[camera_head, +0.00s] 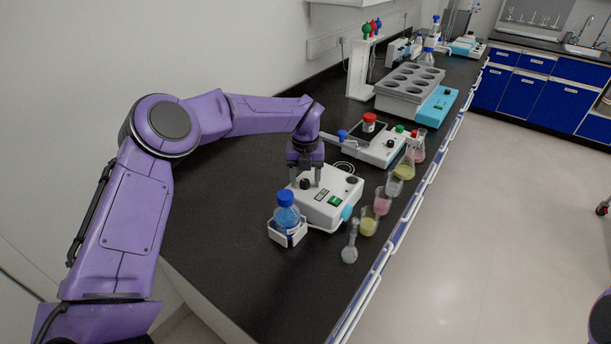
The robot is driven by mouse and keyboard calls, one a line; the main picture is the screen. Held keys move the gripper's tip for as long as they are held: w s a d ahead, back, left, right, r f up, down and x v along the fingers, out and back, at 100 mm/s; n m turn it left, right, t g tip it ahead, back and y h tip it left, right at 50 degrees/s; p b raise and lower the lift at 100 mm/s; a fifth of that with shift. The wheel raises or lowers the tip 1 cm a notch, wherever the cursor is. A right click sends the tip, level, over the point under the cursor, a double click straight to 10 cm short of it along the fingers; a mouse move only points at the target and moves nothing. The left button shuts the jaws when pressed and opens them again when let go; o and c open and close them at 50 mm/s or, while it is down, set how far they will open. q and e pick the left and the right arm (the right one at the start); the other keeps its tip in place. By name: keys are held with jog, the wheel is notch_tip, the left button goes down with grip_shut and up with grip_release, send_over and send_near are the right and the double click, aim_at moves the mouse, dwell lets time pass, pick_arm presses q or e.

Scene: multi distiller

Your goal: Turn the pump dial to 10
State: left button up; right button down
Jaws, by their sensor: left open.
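A white box-shaped device (326,212), which looks like the pump, stands on the black bench. It has a black dial (305,184) on top, a green switch (334,200), a second dark round part (352,180) and a teal part on its front side. My left gripper (305,180) points down over the dial with its fingers open, one on each side of it in the picture. I cannot tell whether they touch the dial. The dial's marks are too small to read. My right gripper is out of view.
A blue-capped bottle (287,215) in a white holder stands close to the device. Several small flasks (369,222) line the bench's front edge. Behind are a white stirrer-like device (372,145) and a grey rack (408,92). The bench's near left part is clear.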

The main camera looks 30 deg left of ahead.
pick_arm(q)
jog(key=shift+s+r, duration=0.15)
jog(key=shift+s, duration=0.15)
jog(key=shift+c, duration=0.6)
jog(key=c, duration=0.9)
jog(key=shift+f+n+b, duration=0.35)
jog(key=shift+n+b, duration=0.15)
jog(key=shift+b, duration=0.6)
jog(key=shift+c, duration=0.2)
jog(key=shift+n+b, duration=0.4)
jog(key=shift+r, duration=0.4)
